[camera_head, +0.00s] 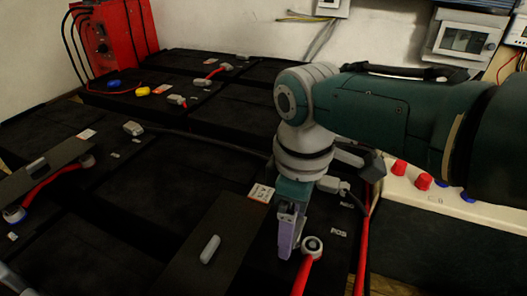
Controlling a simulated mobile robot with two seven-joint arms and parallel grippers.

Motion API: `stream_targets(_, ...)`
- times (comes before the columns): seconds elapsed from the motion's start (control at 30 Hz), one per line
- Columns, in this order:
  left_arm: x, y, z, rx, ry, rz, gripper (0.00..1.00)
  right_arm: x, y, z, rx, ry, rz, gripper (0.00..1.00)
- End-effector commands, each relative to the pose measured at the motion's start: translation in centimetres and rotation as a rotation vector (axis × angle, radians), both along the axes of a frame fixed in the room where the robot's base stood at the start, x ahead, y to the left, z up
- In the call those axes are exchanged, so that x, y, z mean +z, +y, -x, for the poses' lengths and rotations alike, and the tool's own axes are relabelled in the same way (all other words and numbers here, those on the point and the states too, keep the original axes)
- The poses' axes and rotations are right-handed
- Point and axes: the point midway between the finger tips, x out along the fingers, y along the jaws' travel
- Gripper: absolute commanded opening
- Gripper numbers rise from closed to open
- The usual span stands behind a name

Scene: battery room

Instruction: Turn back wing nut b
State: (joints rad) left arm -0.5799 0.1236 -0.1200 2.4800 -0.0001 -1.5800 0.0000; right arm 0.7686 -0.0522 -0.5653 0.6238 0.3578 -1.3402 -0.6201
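I cannot make out a letter marking wing nut b. My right gripper (289,238) points down from the right over the near battery, its pale purple finger just left of a round grey terminal fitting (312,246). A red cable (304,277) runs from that fitting, beside the POS lettering (338,233). No wing shape shows clearly on the fitting. I cannot tell whether the gripper touches it, or whether its fingers are apart. Another grey clamp (331,186) sits behind, by the NEG lettering.
Black batteries fill the floor area. A dark cover with a grey handle (210,249) lies left of the gripper. A red charger box (108,42) stands at the back left. A white panel with red knobs (424,181) is at the right. A red cable (363,240) runs alongside it.

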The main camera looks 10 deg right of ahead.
Motion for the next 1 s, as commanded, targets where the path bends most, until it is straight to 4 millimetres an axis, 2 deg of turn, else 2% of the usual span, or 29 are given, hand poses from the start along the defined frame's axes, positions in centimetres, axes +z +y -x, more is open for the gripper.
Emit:
stream_targets(0.17, 2.1, 0.0, 0.0, -0.002, 0.001, -0.002, 0.44, 2.7, 0.0, -0.1, 0.000, -0.002, 0.000, 0.87)
stream_targets(0.3, 4.1, 0.0, 0.0, -0.002, 0.001, -0.002, 0.44, 5.7, 0.0, 0.0, 0.000, -0.002, 0.000, 0.87)
stream_targets(0.5, 5.5, 0.0, 0.0, -0.001, 0.000, -0.001, 0.44, 8.8, 0.0, -0.1, 0.000, -0.003, -0.001, 0.87)
stream_targets(0.67, 5.9, 0.0, 0.0, 0.000, 0.000, 0.000, 0.44, 9.8, 0.0, 0.0, 0.000, -0.001, -0.001, 0.87)
stream_targets(1.0, 5.9, -0.2, 0.0, 0.005, 0.000, 0.009, 0.44, 9.9, 0.0, 0.1, -0.002, 0.000, -0.002, 0.87)
